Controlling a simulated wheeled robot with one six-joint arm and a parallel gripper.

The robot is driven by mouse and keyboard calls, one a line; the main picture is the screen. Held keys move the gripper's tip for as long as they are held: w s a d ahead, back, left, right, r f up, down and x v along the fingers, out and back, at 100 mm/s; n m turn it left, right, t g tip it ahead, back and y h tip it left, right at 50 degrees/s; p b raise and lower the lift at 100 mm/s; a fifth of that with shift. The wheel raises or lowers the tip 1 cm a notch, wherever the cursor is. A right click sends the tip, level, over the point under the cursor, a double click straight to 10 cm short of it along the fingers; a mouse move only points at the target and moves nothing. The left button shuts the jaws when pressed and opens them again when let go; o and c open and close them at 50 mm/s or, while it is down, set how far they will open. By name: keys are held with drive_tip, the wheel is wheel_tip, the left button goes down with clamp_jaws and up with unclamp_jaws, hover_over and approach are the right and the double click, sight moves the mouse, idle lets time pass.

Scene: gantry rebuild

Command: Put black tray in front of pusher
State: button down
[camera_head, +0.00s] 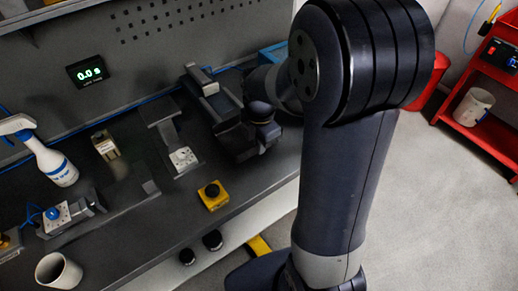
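My gripper (250,142) is at the end of my arm, over the right part of the dark workbench. Its fingers are dark and blend with the dark fixture beside them, so I cannot tell whether it is open or holds anything. A small device with a blue knob and blue hose (58,215), possibly the pusher, sits at the bench's left front. A dark flat piece (128,196) lies just right of it; I cannot tell whether this is the black tray. No other tray shows clearly.
A grey stand (165,125), a yellow button box (213,195), a spray bottle (42,152), a brass-coloured block (105,147) and a white mug (58,271) stand on the bench. A timer display (86,72) is on the back panel. A red cart (490,90) stands right.

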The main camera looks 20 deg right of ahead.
drive_tip(key=shift+f, duration=1.5)
drive_tip(key=shift+f, duration=0.2)
drive_tip(key=c, duration=1.6)
unclamp_jaws()
drive_tip(key=shift+c, duration=0.2)
drive_tip(key=shift+r, duration=0.2)
wheel_tip(320, 180, up, 12)
drive_tip(key=shift+r, duration=0.1)
